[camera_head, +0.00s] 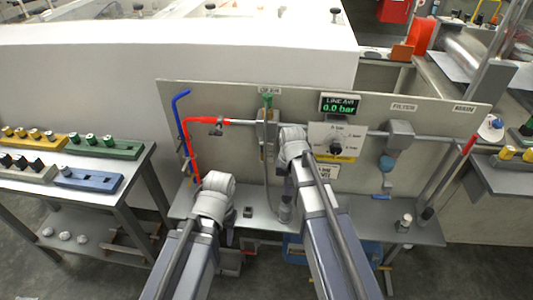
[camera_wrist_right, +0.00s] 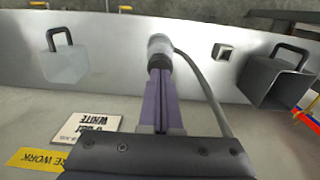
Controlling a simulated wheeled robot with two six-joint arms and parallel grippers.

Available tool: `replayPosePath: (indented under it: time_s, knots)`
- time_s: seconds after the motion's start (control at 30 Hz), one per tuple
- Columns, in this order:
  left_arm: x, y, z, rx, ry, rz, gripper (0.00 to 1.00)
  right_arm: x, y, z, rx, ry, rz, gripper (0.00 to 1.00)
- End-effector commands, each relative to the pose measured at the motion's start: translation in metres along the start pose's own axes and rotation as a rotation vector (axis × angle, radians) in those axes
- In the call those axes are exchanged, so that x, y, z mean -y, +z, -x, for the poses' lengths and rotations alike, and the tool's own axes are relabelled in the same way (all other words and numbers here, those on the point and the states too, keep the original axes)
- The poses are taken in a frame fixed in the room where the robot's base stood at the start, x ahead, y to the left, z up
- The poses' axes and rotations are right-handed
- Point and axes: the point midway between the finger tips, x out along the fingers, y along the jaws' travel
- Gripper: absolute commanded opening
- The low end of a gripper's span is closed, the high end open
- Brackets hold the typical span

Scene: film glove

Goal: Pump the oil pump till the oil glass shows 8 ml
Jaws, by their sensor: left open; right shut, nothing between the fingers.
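A grey unit with a green top (camera_head: 267,103) is mounted on the grey panel, with a thin hose running down from it. A small round-topped cylinder (camera_head: 285,208) stands on the panel's shelf; it also shows with a hose in the right wrist view (camera_wrist_right: 160,45). I cannot tell which part is the oil pump, and no oil glass scale is readable. My right gripper (camera_wrist_right: 160,70) is shut and empty, its fingertips close to the cylinder; contact is unclear. My left gripper (camera_head: 228,228) is open low at the shelf's front left, mostly hidden by its arm.
A small dark block (camera_head: 248,211) lies on the shelf. A side table (camera_head: 75,200) stands left.

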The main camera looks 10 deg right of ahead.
Motion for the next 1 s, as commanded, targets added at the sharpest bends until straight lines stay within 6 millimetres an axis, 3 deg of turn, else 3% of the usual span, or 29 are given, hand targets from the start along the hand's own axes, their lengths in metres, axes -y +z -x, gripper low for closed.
replayPosePath:
  time_s: [1.0]
  knots:
    - [-0.003,-0.002,-0.031,0.0,0.0,0.0,0.49,0.0,0.0,-0.031,0.0,0.0,0.0,0.0]
